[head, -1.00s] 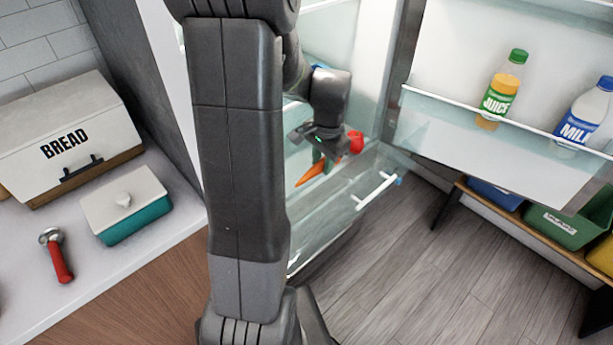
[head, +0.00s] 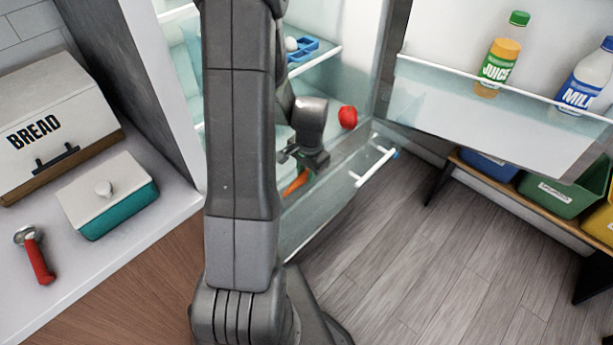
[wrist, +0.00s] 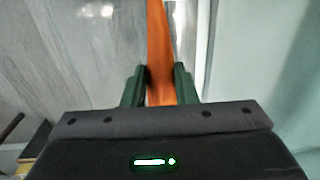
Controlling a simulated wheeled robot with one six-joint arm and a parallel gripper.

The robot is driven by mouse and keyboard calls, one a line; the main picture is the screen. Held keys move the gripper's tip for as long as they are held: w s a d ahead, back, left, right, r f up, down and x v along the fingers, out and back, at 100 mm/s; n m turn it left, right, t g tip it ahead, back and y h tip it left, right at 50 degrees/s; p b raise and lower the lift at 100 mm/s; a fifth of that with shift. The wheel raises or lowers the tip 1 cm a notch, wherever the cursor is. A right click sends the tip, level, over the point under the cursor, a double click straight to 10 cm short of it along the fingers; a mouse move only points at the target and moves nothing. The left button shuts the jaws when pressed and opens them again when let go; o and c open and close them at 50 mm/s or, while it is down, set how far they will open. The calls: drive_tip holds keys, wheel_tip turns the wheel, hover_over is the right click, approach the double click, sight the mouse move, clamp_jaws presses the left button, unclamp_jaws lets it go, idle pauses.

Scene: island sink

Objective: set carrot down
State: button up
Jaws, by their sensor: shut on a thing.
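The orange carrot (head: 296,184) is in my gripper (head: 307,171), low over the pulled-out clear fridge drawer (head: 318,212). In the wrist view the carrot (wrist: 160,50) runs lengthwise between the two green fingers of my gripper (wrist: 160,85), which are shut on it. The carrot's far end leaves the top of the wrist view. My arm hides part of the drawer in the head view. I cannot tell whether the carrot touches the drawer.
A red tomato-like item (head: 347,117) sits at the back near the drawer. A blue egg tray (head: 303,48) is on the shelf above. The open fridge door holds a juice bottle (head: 501,55) and a milk bottle (head: 586,78). A bread box (head: 55,120) stands on the left counter.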

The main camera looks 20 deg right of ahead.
drive_tip(key=shift+f, duration=1.2)
drive_tip(key=shift+f, duration=0.2)
drive_tip(key=o, duration=1)
drive_tip(key=shift+r, duration=0.1)
drive_tip(key=r, duration=1.2)
drive_tip(key=shift+s+d+r, duration=0.1)
drive_tip(key=shift+s+d, duration=0.05)
drive_tip(key=shift+s, duration=0.25)
